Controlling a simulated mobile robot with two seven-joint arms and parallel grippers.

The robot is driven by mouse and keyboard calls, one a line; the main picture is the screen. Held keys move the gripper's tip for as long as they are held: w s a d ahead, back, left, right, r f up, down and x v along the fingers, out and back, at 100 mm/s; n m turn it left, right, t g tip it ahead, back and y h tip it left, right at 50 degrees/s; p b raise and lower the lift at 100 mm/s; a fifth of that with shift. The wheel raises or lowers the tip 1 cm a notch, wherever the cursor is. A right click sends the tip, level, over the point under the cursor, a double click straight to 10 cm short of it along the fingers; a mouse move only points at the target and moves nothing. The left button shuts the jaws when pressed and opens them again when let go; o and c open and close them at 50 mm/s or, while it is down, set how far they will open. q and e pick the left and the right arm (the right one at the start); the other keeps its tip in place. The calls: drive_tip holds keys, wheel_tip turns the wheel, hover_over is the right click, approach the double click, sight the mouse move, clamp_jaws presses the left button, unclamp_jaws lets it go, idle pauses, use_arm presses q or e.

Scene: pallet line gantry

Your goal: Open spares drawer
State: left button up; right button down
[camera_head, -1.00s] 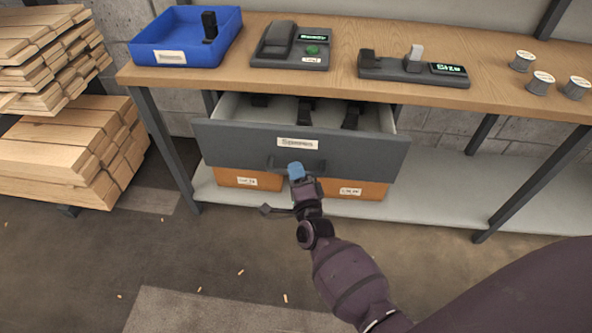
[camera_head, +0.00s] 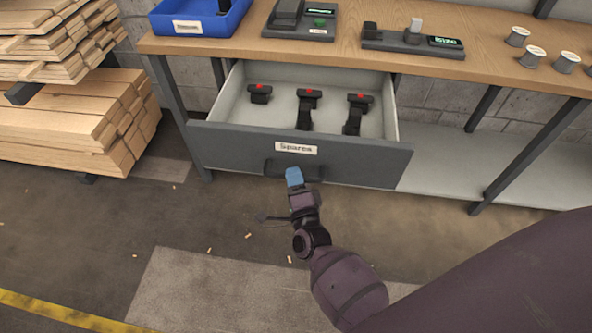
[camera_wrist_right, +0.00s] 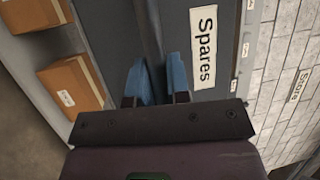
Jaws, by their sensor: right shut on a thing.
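The spares drawer (camera_head: 228,142) is pulled well out from under the bench, and its grey front carries a white "Spares" label (camera_head: 296,149). Its dark handle (camera_head: 273,167) runs along the lower front. My right gripper (camera_head: 294,176), with blue fingertips, is shut on the handle. In the right wrist view the two blue fingers (camera_wrist_right: 158,82) stand either side of the dark handle bar (camera_wrist_right: 149,40), next to the label. Several dark parts with red tops (camera_head: 309,95) lie inside the drawer. My left gripper is not in view.
The wooden bench top (camera_head: 220,46) holds a blue bin (camera_head: 190,24), two dark devices and several spools (camera_head: 566,62). Stacked planks (camera_head: 70,115) stand at the left. Orange boxes (camera_wrist_right: 75,85) sit on the shelf below.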

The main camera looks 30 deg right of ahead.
drive_tip(key=shift+s+a, duration=0.15)
drive_tip(key=shift+a, duration=0.05)
drive_tip(key=c, duration=1.1)
unclamp_jaws()
